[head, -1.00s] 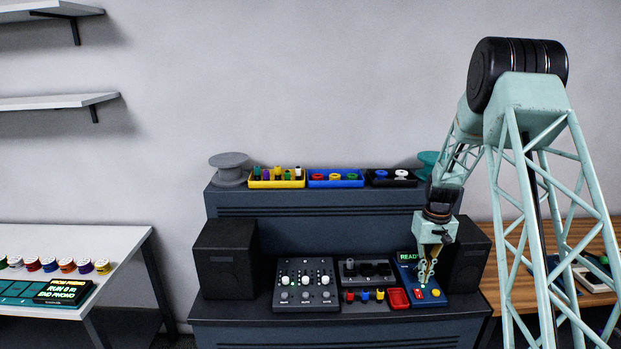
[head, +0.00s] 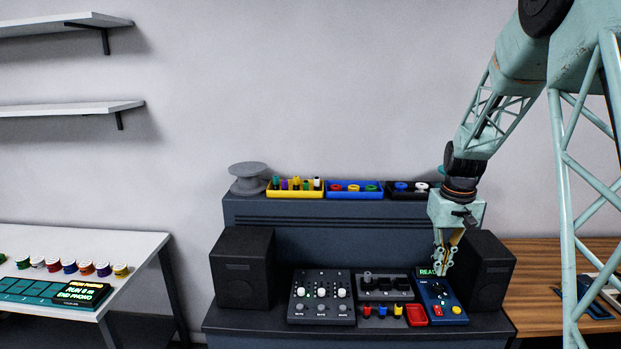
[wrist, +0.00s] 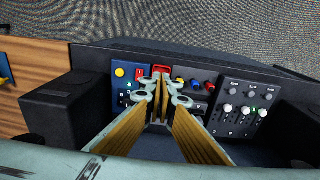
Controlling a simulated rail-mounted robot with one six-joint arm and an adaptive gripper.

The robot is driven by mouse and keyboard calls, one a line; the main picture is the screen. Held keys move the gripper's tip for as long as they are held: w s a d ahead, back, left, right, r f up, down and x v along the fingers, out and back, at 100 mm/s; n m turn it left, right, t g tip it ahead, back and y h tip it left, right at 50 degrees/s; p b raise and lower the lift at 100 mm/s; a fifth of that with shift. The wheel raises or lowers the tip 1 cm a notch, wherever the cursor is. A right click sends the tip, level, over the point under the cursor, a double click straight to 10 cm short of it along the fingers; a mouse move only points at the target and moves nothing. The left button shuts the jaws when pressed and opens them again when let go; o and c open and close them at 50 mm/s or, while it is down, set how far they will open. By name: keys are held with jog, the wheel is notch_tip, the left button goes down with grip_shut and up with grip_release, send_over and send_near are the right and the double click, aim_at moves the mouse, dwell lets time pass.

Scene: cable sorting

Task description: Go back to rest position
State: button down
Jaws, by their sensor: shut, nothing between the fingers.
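My gripper (head: 444,262) is shut and empty. In the head view it points down just above the back part of the blue panel (head: 436,311), which has a green-lit display, a red button and a yellow button. It covers part of that display. In the wrist view my gripper (wrist: 162,78) shows its two fingertips together, in front of the small red tray (wrist: 162,69). Whether the fingertips touch anything cannot be told, but a gap to the panel seems to show. My arm comes in from the upper right.
Black speakers stand left (head: 243,268) and right (head: 483,272) of the bench devices. A mixer (head: 321,297) sits left of the panel. Yellow (head: 295,194), blue (head: 354,195) and black bins line the shelf behind. The wall space above is free.

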jog(key=s+a+r+t+b, duration=0.1)
jog(key=s+a+r, duration=0.3)
jog(key=s+r, duration=0.3)
jog(key=s+a+r+b, duration=0.2)
jog(key=s+a+r, duration=0.2)
jog(key=s, duration=0.5)
jog(key=s+a+r+t+b, duration=0.1)
jog(key=s+a+r, duration=0.3)
jog(key=s+r, duration=0.25)
jog(key=s+a+f+b, duration=0.1)
jog(key=s+a, duration=0.1)
jog(key=s, duration=1.1)
jog(key=s+a+f+t+b, duration=0.1)
jog(key=s+a+b, duration=0.1)
jog(key=s, duration=1.1)
jog(key=shift+s+a, duration=0.35)
jog(key=shift+a, duration=0.15)
